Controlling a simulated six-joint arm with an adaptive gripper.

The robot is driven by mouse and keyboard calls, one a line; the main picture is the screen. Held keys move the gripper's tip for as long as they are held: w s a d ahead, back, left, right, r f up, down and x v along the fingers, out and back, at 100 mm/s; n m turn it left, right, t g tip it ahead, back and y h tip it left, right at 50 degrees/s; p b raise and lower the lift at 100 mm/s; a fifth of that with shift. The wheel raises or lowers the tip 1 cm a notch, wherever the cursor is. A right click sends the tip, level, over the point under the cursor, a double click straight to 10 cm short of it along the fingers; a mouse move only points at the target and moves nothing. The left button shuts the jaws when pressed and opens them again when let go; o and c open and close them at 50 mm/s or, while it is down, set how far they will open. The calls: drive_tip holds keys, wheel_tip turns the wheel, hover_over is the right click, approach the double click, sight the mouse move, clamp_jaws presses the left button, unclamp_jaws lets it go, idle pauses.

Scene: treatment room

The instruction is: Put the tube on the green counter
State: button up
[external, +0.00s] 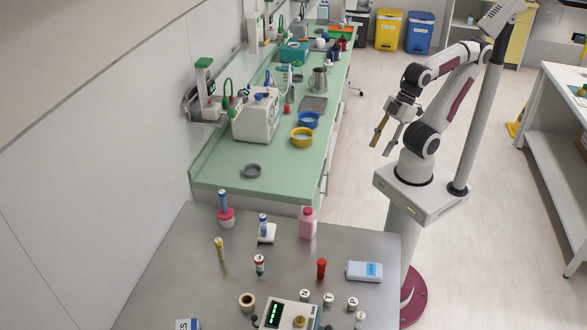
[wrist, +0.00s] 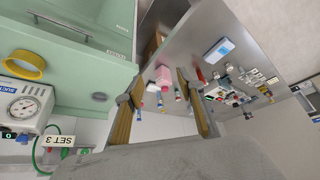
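Several tube-like things stand on the steel table in the external view: a yellow-topped tube (external: 219,250), a blue tube (external: 223,200) in a pink-red base, a blue tube (external: 263,222) on a white stand, and a red tube (external: 321,268). I cannot tell which one the task means. The green counter (external: 222,174) runs along the wall behind that table; it also shows at left in the wrist view (wrist: 85,75). My gripper (external: 381,149) is open and empty, high to the right of the counter, away from the tubes. Its two fingers also show apart in the wrist view (wrist: 160,76).
The steel table (external: 165,275) also holds a pink bottle (external: 307,224), a blue-white box (external: 365,271), a tape roll (external: 247,301) and a device (external: 285,314). The counter's near end has free room.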

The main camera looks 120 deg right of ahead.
drive_tip(key=shift+w, duration=0.1)
drive_tip(key=w+d+r+t+h, duration=0.15)
drive_tip(key=w+d, duration=0.25)
drive_tip(key=w, duration=0.9)
drive_tip(key=w+d+r+t, duration=0.1)
drive_tip(key=w+d+t, duration=0.15)
drive_tip(key=w, duration=0.95)
drive_tip(key=w+d+r+t+h, duration=0.15)
drive_tip(key=w+d, duration=0.35)
drive_tip(key=w, duration=0.8)
drive_tip(key=w+a+f+n+t+y, duration=0.1)
drive_tip(key=w+f+n+y, duration=0.1)
drive_tip(key=w+f+y, duration=0.2)
drive_tip(key=w+f+n+t+y, duration=0.1)
drive_tip(key=w+f+y, duration=0.3)
drive_tip(key=w+f, duration=0.7)
wheel_tip(320, 180, down, 7)
drive_tip(key=shift+w+a+n+y, duration=0.3)
drive_tip(key=shift+a+n+y, duration=0.1)
drive_tip(key=shift+n, duration=0.4)
